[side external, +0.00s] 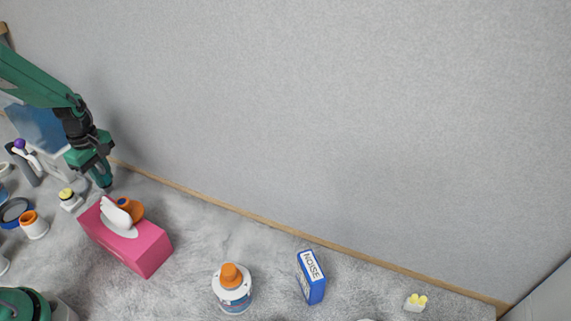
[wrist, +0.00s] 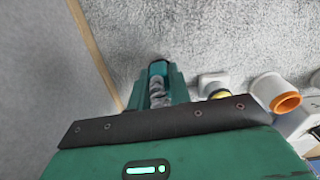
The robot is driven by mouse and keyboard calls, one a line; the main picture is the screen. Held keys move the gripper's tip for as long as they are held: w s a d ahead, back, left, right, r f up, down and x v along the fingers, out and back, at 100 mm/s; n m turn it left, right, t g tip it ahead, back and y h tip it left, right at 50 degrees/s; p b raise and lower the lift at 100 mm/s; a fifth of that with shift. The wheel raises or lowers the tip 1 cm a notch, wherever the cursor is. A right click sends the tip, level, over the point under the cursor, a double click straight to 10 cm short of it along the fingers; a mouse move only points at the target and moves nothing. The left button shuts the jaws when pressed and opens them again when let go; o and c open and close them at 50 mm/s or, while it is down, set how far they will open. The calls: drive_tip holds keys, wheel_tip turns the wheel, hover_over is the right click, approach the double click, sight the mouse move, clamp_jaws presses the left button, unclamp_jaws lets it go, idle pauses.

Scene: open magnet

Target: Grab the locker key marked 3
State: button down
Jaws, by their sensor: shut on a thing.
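My gripper (side external: 104,184) is at the left of the side external view, pointing down just above or at the grey surface, behind a pink tissue box. In the wrist view my gripper (wrist: 159,72) is shut on a small grey thing (wrist: 157,92) between its green fingers. The fingers hide much of this thing, and I can see no number on it. I cannot tell whether it is the locker key marked 3. No other key can be made out in either view.
The pink tissue box (side external: 130,246) and an orange cup (side external: 131,207) stand close to my gripper. A white and orange cup (side external: 35,225) is to the left. A glue bottle (side external: 232,290) and a blue box (side external: 311,277) stand farther right. The wall (side external: 330,130) rises behind.

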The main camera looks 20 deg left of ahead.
drive_tip(key=shift+r, duration=0.6)
drive_tip(key=r, duration=0.3)
drive_tip(key=shift+d+r, duration=0.1)
drive_tip(key=shift+d, duration=0.25)
drive_tip(key=s+d+r, duration=0.1)
drive_tip(key=d+r, duration=0.5)
drive_tip(key=d, duration=0.5)
drive_tip(key=shift+r, duration=0.2)
drive_tip(key=shift+s, duration=0.1)
